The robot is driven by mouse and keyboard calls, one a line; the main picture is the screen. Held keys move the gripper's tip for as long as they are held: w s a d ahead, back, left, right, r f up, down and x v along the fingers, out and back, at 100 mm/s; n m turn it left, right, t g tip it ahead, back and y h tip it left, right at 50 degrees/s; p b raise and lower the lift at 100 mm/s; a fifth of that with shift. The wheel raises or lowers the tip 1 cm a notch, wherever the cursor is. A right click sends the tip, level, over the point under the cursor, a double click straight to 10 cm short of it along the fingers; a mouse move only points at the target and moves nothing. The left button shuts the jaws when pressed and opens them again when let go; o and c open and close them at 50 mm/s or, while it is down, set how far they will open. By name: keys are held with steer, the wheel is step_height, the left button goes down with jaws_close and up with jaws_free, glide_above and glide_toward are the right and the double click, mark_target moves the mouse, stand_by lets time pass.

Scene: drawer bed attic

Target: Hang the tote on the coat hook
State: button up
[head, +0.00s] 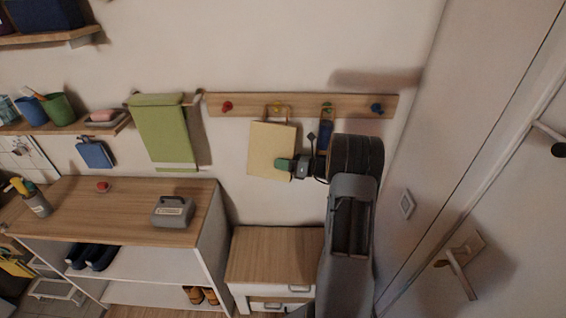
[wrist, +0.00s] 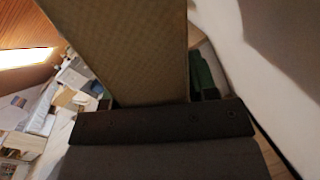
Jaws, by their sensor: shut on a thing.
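The cream tote (head: 270,148) hangs upright in front of the wall, below the wooden hook rail (head: 250,104). Its handle loop reaches up to the yellow coat hook (head: 277,106); I cannot tell whether the loop is around the hook or only in front of it. My gripper (head: 291,165) is shut on the tote at its lower right side, with a green fingertip showing against the cloth. In the wrist view the tote's woven cloth (wrist: 125,45) fills the upper middle and hides much of the fingers; a green finger (wrist: 203,75) shows to its right.
The rail also has a red hook (head: 227,106), a green hook (head: 326,108) with a dark blue item (head: 325,135) below it, and a blue hook (head: 377,108). A green towel (head: 163,130) hangs to the left. A small cabinet (head: 270,255) stands below; a door (head: 500,190) is at right.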

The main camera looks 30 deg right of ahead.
steer(key=o, duration=1.2)
steer(key=shift+s+d, duration=0.1)
steer(key=b+v, duration=0.2)
steer(key=v, duration=1.1)
steer(key=shift+s+d+b, duration=0.2)
steer(key=shift+s+b, duration=0.05)
steer(key=shift+b, duration=0.1)
